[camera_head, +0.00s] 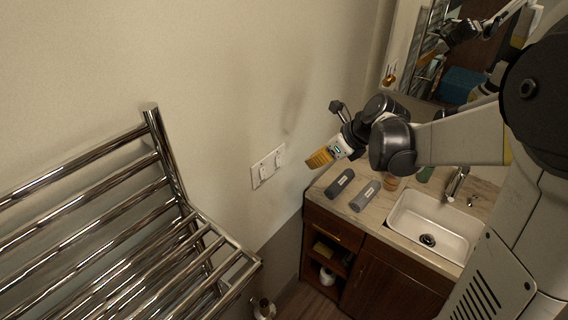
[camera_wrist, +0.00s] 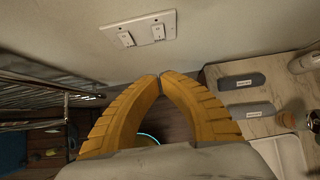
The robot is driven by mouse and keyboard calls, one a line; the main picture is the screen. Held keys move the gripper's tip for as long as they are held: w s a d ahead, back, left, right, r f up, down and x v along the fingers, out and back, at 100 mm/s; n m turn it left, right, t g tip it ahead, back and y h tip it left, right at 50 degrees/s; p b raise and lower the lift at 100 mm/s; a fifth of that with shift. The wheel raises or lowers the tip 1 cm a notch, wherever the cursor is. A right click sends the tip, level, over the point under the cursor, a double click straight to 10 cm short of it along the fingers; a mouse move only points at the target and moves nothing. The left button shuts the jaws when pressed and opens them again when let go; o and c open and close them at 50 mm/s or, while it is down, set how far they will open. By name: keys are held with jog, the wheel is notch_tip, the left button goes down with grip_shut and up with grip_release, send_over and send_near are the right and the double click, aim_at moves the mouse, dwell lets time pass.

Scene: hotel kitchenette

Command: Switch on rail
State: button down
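A white wall plate (camera_head: 271,166) with two rocker switches, a left one (camera_head: 263,173) and a right one (camera_head: 278,160), is on the beige wall. The wrist view shows the plate (camera_wrist: 142,34) at the top, with its left switch (camera_wrist: 126,38) and right switch (camera_wrist: 158,31). My gripper (camera_head: 317,159) is to the right of the plate, apart from it. In the wrist view its yellow fingers (camera_wrist: 160,77) meet at the tips below the plate, with nothing between them. A chrome towel rail (camera_head: 113,165) with several bars is on the left. I cannot tell the switches' on or off state.
A counter (camera_head: 378,208) with a sink (camera_head: 436,222) is below and right of my gripper. A mirror (camera_head: 423,90) hangs behind my arm. The wall around the plate is clear.

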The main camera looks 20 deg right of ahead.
jog(key=b, duration=0.2)
send_near(276, 171)
notch_tip(276, 171, down, 4)
jog(key=s, duration=0.1)
jog(key=shift+w+a+f, duration=0.1)
jog(key=shift+w+a, duration=0.25)
jog(key=shift+w, duration=0.45)
jog(key=shift+w+a+f, duration=0.1)
jog(key=shift+w+a, duration=0.3)
jog(key=shift+w, duration=0.4)
jog(key=shift+w+a+f+b, duration=0.25)
jog(key=shift+w+f+b, duration=0.1)
jog(key=shift+b, duration=0.15)
jog(key=shift+r, duration=0.35)
